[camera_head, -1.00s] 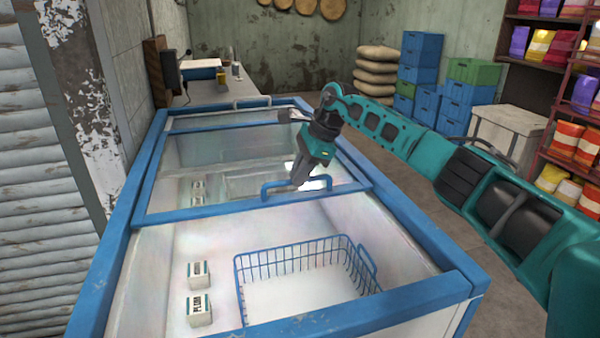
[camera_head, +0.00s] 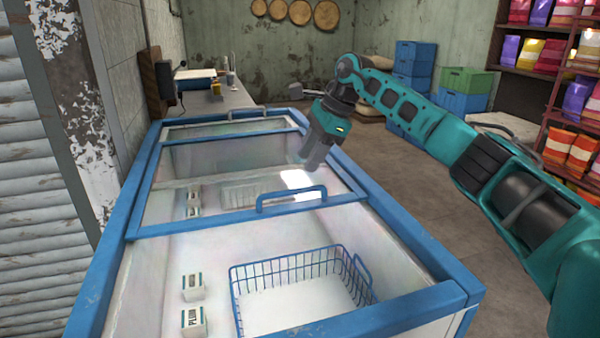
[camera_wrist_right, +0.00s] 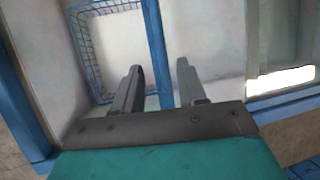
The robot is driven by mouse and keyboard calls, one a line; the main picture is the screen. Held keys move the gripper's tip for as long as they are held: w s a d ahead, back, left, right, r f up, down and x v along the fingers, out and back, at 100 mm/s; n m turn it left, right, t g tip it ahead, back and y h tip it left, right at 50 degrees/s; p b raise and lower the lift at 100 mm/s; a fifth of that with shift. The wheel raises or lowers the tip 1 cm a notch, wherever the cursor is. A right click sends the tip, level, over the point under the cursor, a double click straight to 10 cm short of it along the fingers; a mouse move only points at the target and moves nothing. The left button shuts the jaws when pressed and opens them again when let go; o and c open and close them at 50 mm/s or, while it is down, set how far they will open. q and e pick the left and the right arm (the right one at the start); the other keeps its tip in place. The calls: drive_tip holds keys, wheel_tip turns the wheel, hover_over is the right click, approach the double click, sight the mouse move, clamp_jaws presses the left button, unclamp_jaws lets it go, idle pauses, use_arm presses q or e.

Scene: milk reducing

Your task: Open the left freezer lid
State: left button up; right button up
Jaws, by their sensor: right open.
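The chest freezer (camera_head: 455,283) has a blue rim and runs away from me. A glass lid with a blue frame (camera_head: 190,228) and a blue handle (camera_head: 291,197) lies over its middle part. The near part looks uncovered. A second handle (camera_head: 250,113) shows at the far end. My right gripper (camera_head: 308,168) is above the lid, just beyond the blue handle, and appears apart from it. In the right wrist view its two fingers (camera_wrist_right: 158,72) are spread with nothing gripped. A blue frame bar (camera_wrist_right: 154,45) shows below and between them. My left gripper is not in view.
Inside the near part are a blue wire basket (camera_head: 300,265) and two small cartons (camera_head: 193,320). A wall stands close on the left. Blue crates (camera_head: 413,60) and a stocked shelf (camera_head: 560,90) stand right, with open floor (camera_head: 430,200) between.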

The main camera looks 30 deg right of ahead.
drive_tip(key=shift+v, duration=2.25)
drive_tip(key=shift+c, duration=0.2)
